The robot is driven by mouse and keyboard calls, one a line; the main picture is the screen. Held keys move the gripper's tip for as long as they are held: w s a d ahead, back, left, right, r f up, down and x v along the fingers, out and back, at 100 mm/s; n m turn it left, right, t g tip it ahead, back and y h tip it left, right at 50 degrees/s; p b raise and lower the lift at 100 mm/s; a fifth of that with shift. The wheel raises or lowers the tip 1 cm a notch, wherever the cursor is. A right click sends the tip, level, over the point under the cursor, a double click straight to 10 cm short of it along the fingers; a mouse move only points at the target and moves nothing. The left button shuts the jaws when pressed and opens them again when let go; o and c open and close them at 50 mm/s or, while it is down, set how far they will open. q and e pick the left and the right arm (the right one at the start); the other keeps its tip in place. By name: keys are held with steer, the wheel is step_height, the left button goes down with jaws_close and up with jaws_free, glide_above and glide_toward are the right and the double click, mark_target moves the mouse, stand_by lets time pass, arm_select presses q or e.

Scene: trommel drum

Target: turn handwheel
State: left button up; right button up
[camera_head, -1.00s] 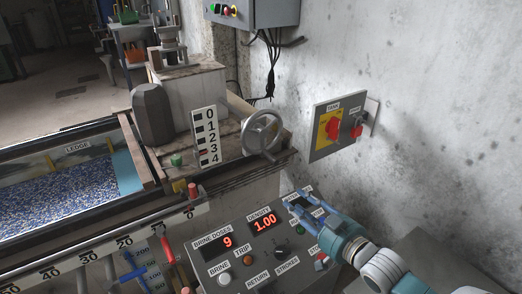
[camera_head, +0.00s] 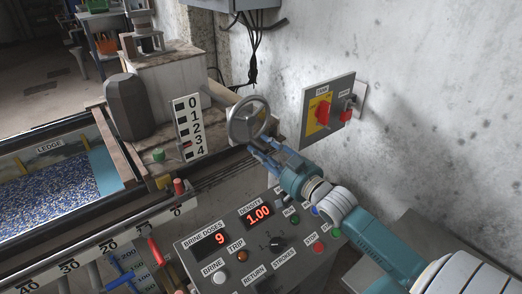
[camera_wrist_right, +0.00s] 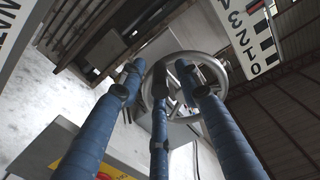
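The grey metal handwheel (camera_head: 249,105) stands upright on the machine housing, right of the white 0–4 scale (camera_head: 188,128). My right gripper (camera_head: 259,150) is at the wheel's lower right edge in the head view. In the right wrist view, its blue fingers (camera_wrist_right: 160,85) are spread and point at the handwheel (camera_wrist_right: 183,57), which shows behind and between the fingertips. The fingers look open, with nothing clasped; I cannot tell whether they touch the rim. My left gripper is not in view.
A control panel (camera_head: 221,262) with red displays, knobs and buttons lies below my right arm. A grey switch box (camera_head: 340,96) with a red knob is on the wall to the right. A trough (camera_head: 45,195) with blue granules is at left.

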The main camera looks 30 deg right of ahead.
steer(key=shift+w, duration=0.55)
jaws_close()
